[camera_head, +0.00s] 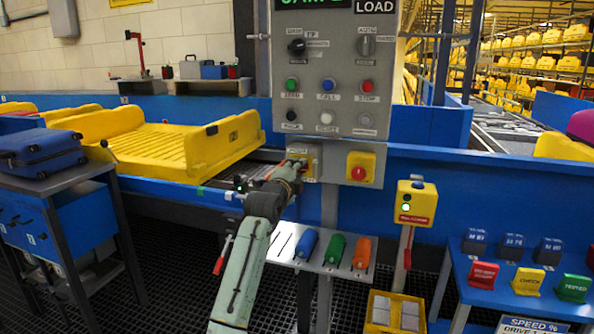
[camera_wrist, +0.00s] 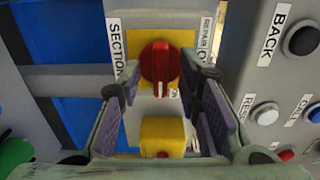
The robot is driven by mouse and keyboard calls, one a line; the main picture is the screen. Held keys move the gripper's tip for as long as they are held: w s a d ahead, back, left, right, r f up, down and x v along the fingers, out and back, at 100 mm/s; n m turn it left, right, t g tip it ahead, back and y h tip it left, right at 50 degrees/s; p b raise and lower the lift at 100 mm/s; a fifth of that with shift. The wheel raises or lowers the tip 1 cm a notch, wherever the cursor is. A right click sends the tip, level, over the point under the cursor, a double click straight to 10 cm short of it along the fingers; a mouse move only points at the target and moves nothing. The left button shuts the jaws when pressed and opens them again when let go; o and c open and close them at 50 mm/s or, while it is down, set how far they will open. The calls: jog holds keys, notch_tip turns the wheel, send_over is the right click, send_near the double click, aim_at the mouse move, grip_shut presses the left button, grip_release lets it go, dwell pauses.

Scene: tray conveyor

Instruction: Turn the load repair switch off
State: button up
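A red rotary knob (camera_wrist: 160,67) on a yellow plate (camera_wrist: 186,45) sits straight ahead in the wrist view. Labels reading "SECTION" and partly "REPAIR" flank it; the rest of the text is covered or cut off. The knob's pale mark lies upright in that picture. My gripper (camera_wrist: 168,105) is open, with its fingers on either side of the knob; contact cannot be told. In the head view my gripper (camera_head: 290,172) is at the left yellow switch box (camera_head: 302,151) below the control panel and hides its knob.
A second yellow box (camera_head: 376,161) with a red knob (camera_head: 358,173) is close on the right. The grey control panel (camera_head: 327,105) with buttons and selectors is just above. A shelf (camera_head: 285,245) with coloured handles is below. A yellow tray (camera_head: 165,148) lies on the conveyor to the left.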

grip_shut()
jog(key=shift+n, duration=0.4)
dwell(0.4)
jog(key=n, duration=1.7)
dwell(0.7)
grip_release()
